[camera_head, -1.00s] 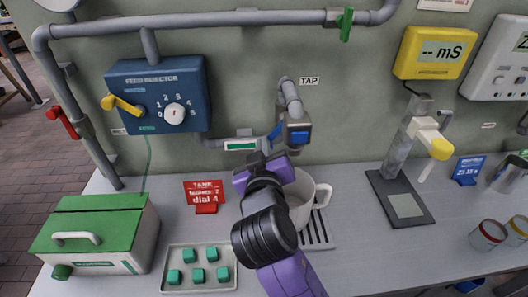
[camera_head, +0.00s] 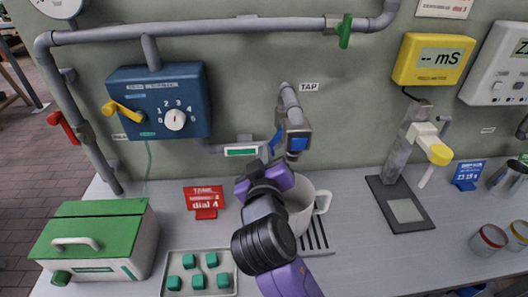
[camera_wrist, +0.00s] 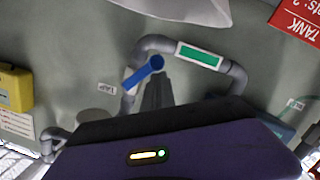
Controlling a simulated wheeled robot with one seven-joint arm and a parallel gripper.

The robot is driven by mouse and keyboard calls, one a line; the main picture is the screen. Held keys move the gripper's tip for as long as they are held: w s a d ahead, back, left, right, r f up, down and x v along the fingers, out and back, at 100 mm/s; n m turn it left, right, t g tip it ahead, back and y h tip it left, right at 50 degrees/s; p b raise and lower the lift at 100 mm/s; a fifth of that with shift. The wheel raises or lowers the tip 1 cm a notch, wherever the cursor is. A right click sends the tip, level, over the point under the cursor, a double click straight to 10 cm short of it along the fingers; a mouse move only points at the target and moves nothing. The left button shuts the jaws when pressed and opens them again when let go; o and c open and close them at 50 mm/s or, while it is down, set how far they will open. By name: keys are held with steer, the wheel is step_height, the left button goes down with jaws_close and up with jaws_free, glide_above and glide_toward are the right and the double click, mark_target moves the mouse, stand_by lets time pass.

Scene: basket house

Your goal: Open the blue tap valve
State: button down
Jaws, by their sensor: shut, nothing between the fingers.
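The tap (camera_head: 293,115) is a grey pipe coming down from the wall, with a blue square on its front. The blue tap valve (camera_head: 277,136) is a small lever at the tap's left side; in the wrist view it is a slanted blue handle (camera_wrist: 143,74) beside the grey pipe. My gripper (camera_head: 266,153) is just below and left of the lever. In the wrist view its shut fingers (camera_wrist: 157,92) overlap the pipe area by the lever's end; I cannot tell whether they touch it. A white mug (camera_head: 300,212) stands under the tap, partly hidden by my arm.
A blue dial box (camera_head: 155,90) is on the wall. A grey stand (camera_head: 398,160) is to the right.

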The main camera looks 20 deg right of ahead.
steer(key=d+f+n, duration=0.1)
steer(key=n, duration=0.1)
steer(key=d+f+n+h, duration=0.1)
steer(key=n, duration=0.1)
steer(key=shift+s+d+f+n+p, duration=0.2)
steer(key=shift+s+d+n+p, duration=0.1)
steer(key=shift+s, duration=0.1)
steer(key=shift+d, duration=0.1)
stand_by(0.7)
steer(key=shift+f, duration=0.1)
